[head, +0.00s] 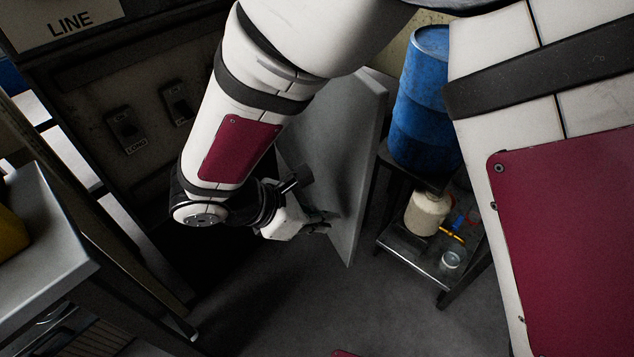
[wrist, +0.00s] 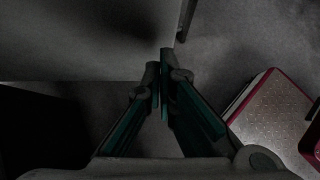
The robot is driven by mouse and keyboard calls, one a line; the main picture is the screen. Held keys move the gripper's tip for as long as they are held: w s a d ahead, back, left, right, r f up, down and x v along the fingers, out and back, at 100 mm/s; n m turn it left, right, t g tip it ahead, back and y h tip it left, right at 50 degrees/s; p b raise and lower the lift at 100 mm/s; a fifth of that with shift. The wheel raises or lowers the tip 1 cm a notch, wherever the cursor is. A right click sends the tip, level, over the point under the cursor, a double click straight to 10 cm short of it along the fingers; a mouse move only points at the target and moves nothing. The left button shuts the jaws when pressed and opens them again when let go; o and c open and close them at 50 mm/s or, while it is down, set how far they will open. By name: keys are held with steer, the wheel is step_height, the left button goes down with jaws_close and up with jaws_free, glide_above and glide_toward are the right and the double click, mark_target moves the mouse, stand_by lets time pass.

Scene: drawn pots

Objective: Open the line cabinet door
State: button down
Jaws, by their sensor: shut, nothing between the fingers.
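The line cabinet (head: 85,75) is the dark cabinet at the left of the head view, with a "LINE" label on top. Its grey door (head: 358,150) stands swung out from the cabinet, its free edge towards me. My gripper (head: 324,225) is at the lower part of the door, on its left, cabinet-side face. In the wrist view, my gripper (wrist: 164,88) is shut with nothing between the fingers. A pale flat surface (wrist: 70,45), likely the door, lies beside the fingertips; I cannot tell whether they touch. My arm hides part of the cabinet and door.
A blue drum (head: 425,100) stands on a metal rack right of the door. The rack's lower shelf (head: 410,262) holds a cream jug (head: 427,213) and a small clear jar (head: 451,259). A grey-topped bench (head: 45,235) is at the left. The floor (head: 290,300) in front is clear.

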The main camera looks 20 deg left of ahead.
steer(key=shift+w+d, duration=0.85)
steer(key=shift+d, duration=0.05)
steer(key=shift+w+d, duration=0.1)
steer(key=w+d+n+b, duration=0.1)
steer(key=w+d, duration=0.7)
steer(key=shift+w+d+t+y, duration=0.15)
steer(key=shift+d+t+y, duration=0.05)
steer(key=shift+t+y, duration=0.2)
